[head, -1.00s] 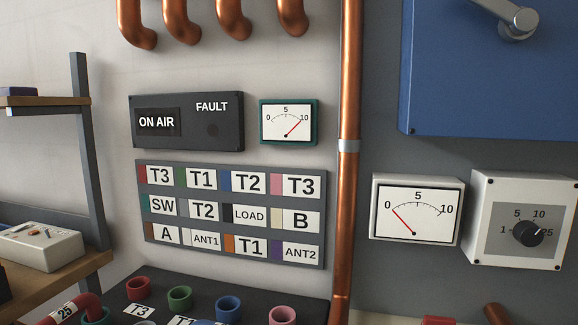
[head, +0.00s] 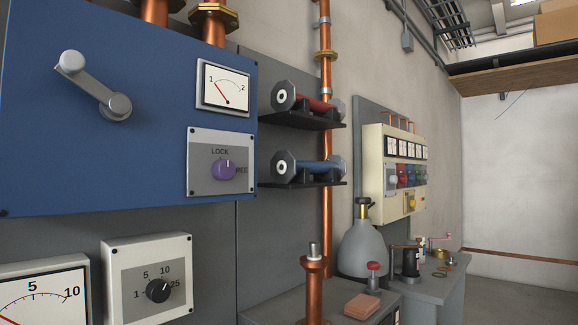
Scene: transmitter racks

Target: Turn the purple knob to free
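The purple knob (head: 223,170) sits on a light grey plate (head: 205,187) at the lower right of the blue cabinet (head: 130,150). The plate reads LOCK above the knob and a word ending in "EE" at its right, partly hidden by the knob. I cannot tell for certain which mark the knob points at. Neither of my grippers shows in the head view.
A crank handle (head: 92,85) and a 1–2 dial meter (head: 222,88) are on the same cabinet. Right of it, shelves (head: 305,183) carry red and blue cylinders and stick out. Below stand a black knob box (head: 150,280) and a copper post (head: 315,285).

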